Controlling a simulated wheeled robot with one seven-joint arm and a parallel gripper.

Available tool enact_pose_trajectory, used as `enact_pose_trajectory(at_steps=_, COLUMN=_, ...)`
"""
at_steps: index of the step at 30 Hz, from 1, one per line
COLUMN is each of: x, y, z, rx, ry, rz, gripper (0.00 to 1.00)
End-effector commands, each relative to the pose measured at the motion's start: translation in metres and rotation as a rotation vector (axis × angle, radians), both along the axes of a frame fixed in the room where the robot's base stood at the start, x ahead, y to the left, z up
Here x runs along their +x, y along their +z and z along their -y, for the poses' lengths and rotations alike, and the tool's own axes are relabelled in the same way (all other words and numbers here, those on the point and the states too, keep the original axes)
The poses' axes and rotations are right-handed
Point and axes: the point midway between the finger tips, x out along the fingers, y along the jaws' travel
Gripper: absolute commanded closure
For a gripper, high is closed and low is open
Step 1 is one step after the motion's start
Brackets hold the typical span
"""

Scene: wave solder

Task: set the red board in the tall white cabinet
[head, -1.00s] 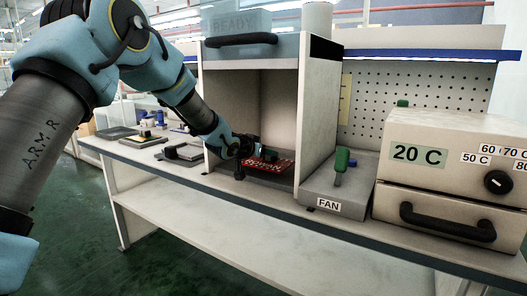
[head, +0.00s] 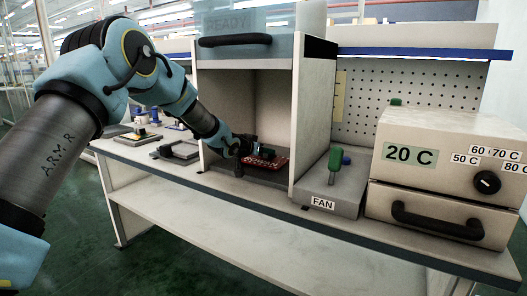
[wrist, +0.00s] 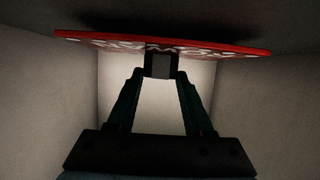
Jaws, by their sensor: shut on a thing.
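The tall white cabinet (head: 312,115) stands on the bench with its front open and its clear panel marked READY (head: 236,24) raised above the opening. The red board (head: 270,162) is inside the opening, low over the dark cabinet floor. My gripper (head: 247,148) reaches in from the left and is shut on the board's near side. In the wrist view the fingertips (wrist: 161,68) meet at a dark block on the red board (wrist: 225,50), seen edge-on close to a dark surface. I cannot tell whether the board touches the floor.
Pale cabinet walls (wrist: 275,100) flank the gripper in the wrist view. Right of the cabinet are a FAN unit (head: 340,192) with a green handle and an oven-like box (head: 440,150) reading 20 C. A dark fixture (head: 178,151) and small parts lie left.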

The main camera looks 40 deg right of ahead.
Motion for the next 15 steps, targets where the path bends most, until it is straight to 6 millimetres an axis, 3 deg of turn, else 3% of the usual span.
enact_pose_trajectory(at_steps=15, x=-0.0001, y=-0.0060, z=0.0000, rx=0.000, ry=0.000, rz=0.000, gripper=1.00)
